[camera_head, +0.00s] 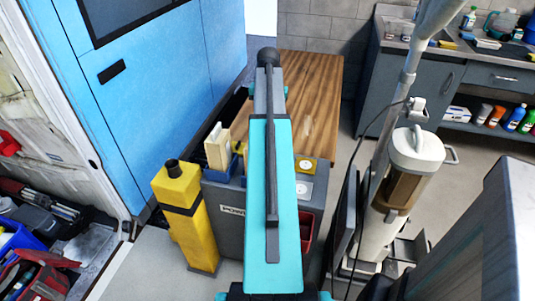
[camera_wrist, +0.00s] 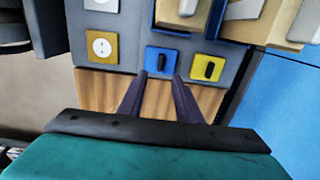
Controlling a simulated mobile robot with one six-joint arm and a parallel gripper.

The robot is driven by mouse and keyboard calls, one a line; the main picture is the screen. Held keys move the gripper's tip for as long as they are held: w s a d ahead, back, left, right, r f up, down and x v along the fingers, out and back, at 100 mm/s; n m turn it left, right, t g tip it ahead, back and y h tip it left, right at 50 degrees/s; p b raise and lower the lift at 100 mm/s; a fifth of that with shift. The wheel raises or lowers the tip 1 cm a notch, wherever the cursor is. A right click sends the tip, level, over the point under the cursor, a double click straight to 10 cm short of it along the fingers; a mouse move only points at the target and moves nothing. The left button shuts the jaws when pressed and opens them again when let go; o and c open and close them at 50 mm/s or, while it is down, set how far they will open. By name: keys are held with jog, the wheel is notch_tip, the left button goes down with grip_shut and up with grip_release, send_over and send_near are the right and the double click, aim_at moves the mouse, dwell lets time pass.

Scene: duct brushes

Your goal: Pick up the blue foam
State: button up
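I cannot make out any piece that is clearly blue foam. In the wrist view, a blue square plate (camera_wrist: 154,61) with a dark knob sits on a grey panel, and part of a blue piece (camera_wrist: 215,17) shows beside a cream block (camera_wrist: 188,8) at the top. In the head view, a small blue piece (camera_head: 239,148) shows by a cream block (camera_head: 217,147), partly hidden by my teal arm. My gripper (camera_wrist: 160,84) has its two dark fingers apart, with nothing seen between them, over wood and near the blue plate. The head view does not clearly show the fingers.
A grey box (camera_head: 228,215) with lettering stands under my arm, beside a yellow post (camera_head: 185,225) with a dark cap. A wooden tabletop (camera_head: 318,85) lies behind, its visible part bare. A blue cabinet (camera_head: 165,75) bounds the left; a clear-sided canister (camera_head: 405,170) stands right.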

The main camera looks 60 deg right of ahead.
jog(key=shift+f, duration=3.5)
jog(key=shift+f, duration=0.1)
jog(key=shift+w+f, duration=0.15)
jog(key=shift+f, duration=2.3)
jog(key=shift+c, duration=0.2)
grip_shut()
